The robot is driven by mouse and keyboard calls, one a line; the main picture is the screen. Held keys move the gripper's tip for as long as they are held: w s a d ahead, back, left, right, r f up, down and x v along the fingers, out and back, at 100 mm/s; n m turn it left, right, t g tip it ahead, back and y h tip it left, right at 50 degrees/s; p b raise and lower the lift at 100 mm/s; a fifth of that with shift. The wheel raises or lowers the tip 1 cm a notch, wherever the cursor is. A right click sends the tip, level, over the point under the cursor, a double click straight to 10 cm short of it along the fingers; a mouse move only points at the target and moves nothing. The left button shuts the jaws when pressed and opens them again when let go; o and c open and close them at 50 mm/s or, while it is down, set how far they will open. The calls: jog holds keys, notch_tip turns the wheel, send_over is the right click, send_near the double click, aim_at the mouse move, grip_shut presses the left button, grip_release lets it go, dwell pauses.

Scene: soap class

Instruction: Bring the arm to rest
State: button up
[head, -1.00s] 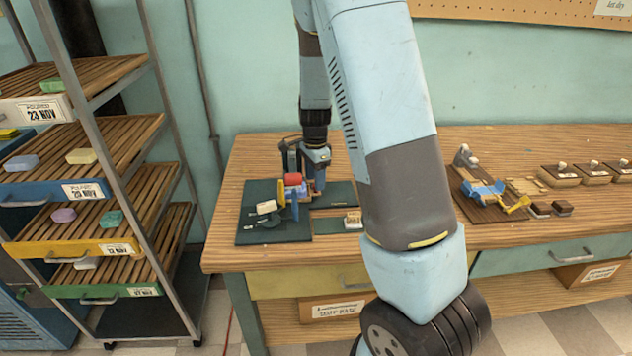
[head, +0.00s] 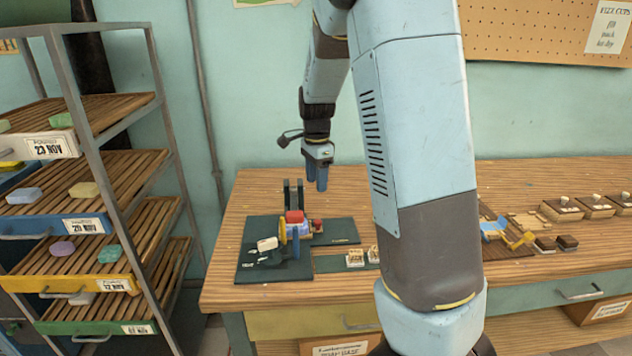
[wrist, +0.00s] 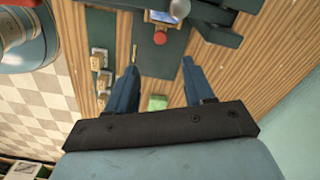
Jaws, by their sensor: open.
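My gripper (head: 316,178) is raised above the back of the wooden workbench (head: 460,262), behind and a little right of a small press (head: 300,222) with a red top. Its two blue fingers point down. In the wrist view my gripper (wrist: 162,92) has its fingers spread apart with nothing held between them. A green block (wrist: 157,103) shows in the gap beyond the fingers, apart from them. The red knob of the press shows ahead of the fingers in the wrist view (wrist: 160,38).
A dark green mat (head: 258,268) lies under the press, with small stamped blocks (head: 356,258) beside it. A slatted drying rack (head: 125,170) stands at the left. Stamps (head: 562,208) and a blue and yellow tool (head: 500,230) lie at the right. The wall is close behind the bench.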

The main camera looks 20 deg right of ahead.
jog(key=s+r+n+t, duration=0.2)
jog(key=s+r+n, duration=0.3)
jog(key=s, duration=0.4)
jog(key=s+a+r+n+t, duration=0.1)
jog(key=s+r+n, duration=0.4)
jog(key=s, duration=0.5)
jog(key=s+a+r+n+t, duration=0.1)
jog(key=s+r+n, duration=0.4)
jog(key=s, duration=0.5)
jog(key=shift+s+r+n+t, duration=0.15)
jog(key=shift+r+n+t, duration=0.15)
jog(key=shift+n+t, duration=0.4)
